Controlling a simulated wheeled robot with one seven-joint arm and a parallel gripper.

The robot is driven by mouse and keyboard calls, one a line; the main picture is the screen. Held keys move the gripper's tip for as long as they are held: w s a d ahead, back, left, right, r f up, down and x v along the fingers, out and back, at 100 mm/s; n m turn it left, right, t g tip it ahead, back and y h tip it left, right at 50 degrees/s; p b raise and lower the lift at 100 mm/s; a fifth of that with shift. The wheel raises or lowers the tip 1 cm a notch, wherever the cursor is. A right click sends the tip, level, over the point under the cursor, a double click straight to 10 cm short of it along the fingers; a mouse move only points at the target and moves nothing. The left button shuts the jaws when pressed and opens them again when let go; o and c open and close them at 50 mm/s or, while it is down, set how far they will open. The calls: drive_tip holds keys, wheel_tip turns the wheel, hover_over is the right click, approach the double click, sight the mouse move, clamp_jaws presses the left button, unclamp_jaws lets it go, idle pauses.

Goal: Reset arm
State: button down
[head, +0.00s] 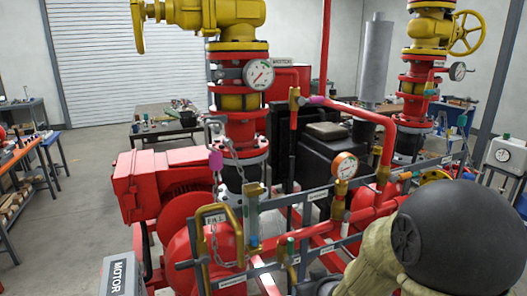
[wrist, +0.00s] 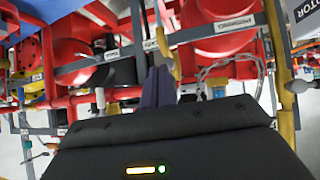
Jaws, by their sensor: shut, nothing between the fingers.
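My gripper (wrist: 158,72) shows in the wrist view as two dark purple-grey fingers held together, with nothing between them. Its dark body with a lit indicator fills the lower part of that view. The fingers point toward the red pipework of the skid, close to a brass-coloured fitting (wrist: 163,42); I cannot tell whether they touch anything. The gripper cannot be made out in the head view. The pump skid there has a red column with a yellow actuator (head: 215,14), a large gauge (head: 258,75) and a smaller gauge (head: 345,165).
A chain (head: 233,150) hangs on the red column; a chain (wrist: 205,78) also shows near my fingers. A grey motor box (head: 124,275) stands at front left. A workbench (head: 165,135) stands behind the skid. Open floor (head: 85,200) lies to the left.

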drive_tip(key=s+d+f+m+g+h, duration=0.2)
drive_tip(key=s+g, duration=0.5)
drive_tip(key=s, duration=0.7)
drive_tip(key=shift+s+d+f+m+b, duration=0.15)
drive_tip(key=shift+s+d+m+b, duration=0.25)
drive_tip(key=shift+d+m+b, duration=0.15)
